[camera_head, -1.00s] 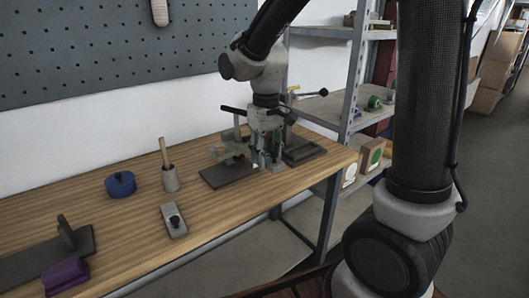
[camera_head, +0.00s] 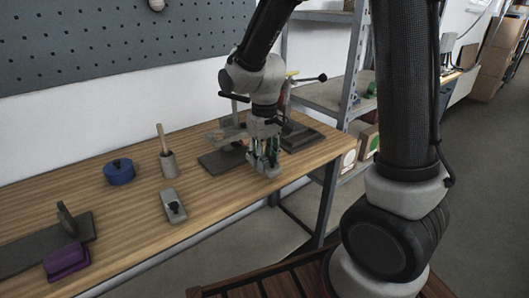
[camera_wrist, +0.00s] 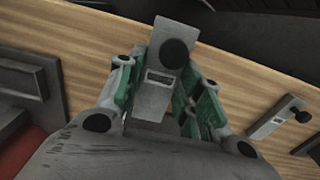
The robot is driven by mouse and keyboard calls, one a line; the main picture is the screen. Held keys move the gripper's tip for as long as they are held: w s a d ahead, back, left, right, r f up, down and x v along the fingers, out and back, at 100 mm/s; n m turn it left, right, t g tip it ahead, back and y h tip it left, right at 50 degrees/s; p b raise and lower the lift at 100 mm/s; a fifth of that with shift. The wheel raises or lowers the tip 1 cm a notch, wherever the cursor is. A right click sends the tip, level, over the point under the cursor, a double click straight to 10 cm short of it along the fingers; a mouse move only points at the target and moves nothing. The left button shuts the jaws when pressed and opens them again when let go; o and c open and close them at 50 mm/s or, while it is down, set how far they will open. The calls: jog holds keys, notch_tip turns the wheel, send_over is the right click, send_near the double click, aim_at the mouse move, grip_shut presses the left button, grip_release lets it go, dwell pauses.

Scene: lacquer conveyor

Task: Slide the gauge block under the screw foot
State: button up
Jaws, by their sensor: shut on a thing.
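My gripper (camera_head: 264,157) points down near the right front part of the wooden table. In the wrist view its green-lined fingers (camera_wrist: 160,100) are shut on a grey gauge block (camera_wrist: 160,72) with a round black knob and a small pale label. The block also shows below the fingers in the head view (camera_head: 268,170). Left of my gripper is a fixture with a dark base plate (camera_head: 216,163) and a grey raised part (camera_head: 224,134) on a post. The block is apart from that base plate. The screw foot cannot be made out; my wrist hides part of the fixture.
A second dark-based fixture (camera_head: 301,136) stands behind and right of my gripper. A similar grey block with black knob (camera_head: 173,206), a pale cup with a stick (camera_head: 168,163), a blue round pot (camera_head: 119,171) and a purple block (camera_head: 66,262) stand to the left.

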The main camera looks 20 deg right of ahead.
jog(key=shift+f, duration=0.9)
jog(key=shift+w+a+f, duration=0.15)
jog(key=shift+w+f, duration=0.1)
jog(key=shift+w, duration=0.25)
jog(key=shift+w+a+f, duration=0.15)
jog(key=shift+w+f, duration=0.05)
jog(key=shift+w, duration=0.3)
jog(key=shift+w+a, duration=0.3)
jog(key=shift+w, duration=0.5)
jog(key=shift+w+a, duration=0.25)
jog(key=shift+w, duration=0.55)
jog(key=o, duration=1.3)
